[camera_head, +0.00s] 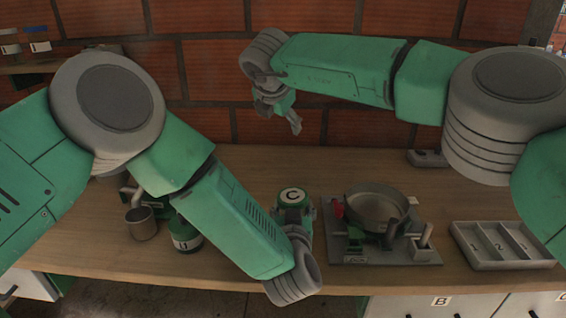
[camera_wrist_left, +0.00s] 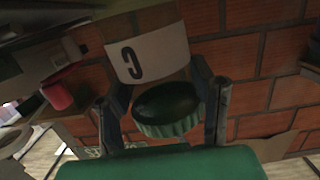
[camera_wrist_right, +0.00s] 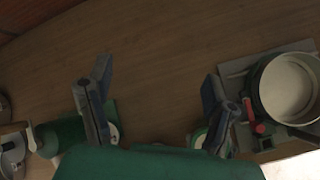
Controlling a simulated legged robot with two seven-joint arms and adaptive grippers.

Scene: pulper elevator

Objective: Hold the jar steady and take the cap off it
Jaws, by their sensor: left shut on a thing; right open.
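My right gripper (camera_head: 283,112) is open, empty and apart, above and behind the jar. Its spread fingers (camera_wrist_right: 155,105) show above the table in the right wrist view.
The pulper (camera_head: 375,210) stands on its plate just right of the jar. A grey divided tray (camera_head: 505,243) is farther right. Another green jar (camera_head: 185,235) and a metal cup (camera_head: 141,223) are on the left. A brick wall (camera_head: 200,75) closes the back.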

